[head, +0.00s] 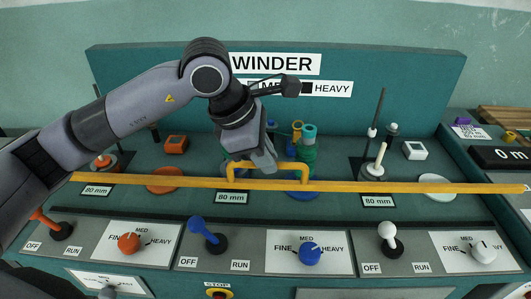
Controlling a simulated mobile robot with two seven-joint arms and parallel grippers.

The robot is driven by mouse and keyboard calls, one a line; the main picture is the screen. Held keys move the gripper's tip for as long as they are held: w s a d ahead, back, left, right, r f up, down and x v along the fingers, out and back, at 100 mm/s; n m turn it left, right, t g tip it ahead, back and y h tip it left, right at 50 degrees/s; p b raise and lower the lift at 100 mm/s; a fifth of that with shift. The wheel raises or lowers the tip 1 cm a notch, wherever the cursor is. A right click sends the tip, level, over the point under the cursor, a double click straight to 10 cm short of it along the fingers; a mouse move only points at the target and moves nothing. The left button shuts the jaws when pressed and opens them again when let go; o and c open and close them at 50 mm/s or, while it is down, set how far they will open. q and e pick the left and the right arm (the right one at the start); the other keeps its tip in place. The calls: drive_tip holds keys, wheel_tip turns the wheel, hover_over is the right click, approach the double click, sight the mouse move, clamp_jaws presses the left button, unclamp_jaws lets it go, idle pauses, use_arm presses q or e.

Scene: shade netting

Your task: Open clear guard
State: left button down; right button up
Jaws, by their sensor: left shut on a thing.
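A long yellow bar (400,187) runs nearly level across the front of the winder, with a raised yellow handle (290,168) at its middle. A clear panel belonging to this bar cannot be made out. My left gripper (262,162) reaches down from above and is shut on the handle; its fingers hide part of it. The bar lies low, just behind the front control panel. My right gripper is not in view.
Orange (128,243), blue (310,254) and white (483,252) knobs sit on the front panel, beside orange, blue (208,234) and white (389,238) levers. Spools, posts and a green cylinder (307,150) stand behind the bar. The WINDER backboard (400,75) rises behind.

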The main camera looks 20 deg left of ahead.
sight(263, 187)
use_arm(q)
wheel_tip(263, 187, down, 7)
drive_tip(key=b, duration=0.5)
drive_tip(key=shift+f, duration=0.2)
drive_tip(key=shift+f+b, duration=0.6)
drive_tip(key=shift+b, duration=0.05)
drive_tip(key=c, duration=1.1)
unclamp_jaws()
drive_tip(key=shift+r, duration=0.1)
drive_tip(key=v, duration=0.7)
drive_tip(key=shift+s, duration=0.1)
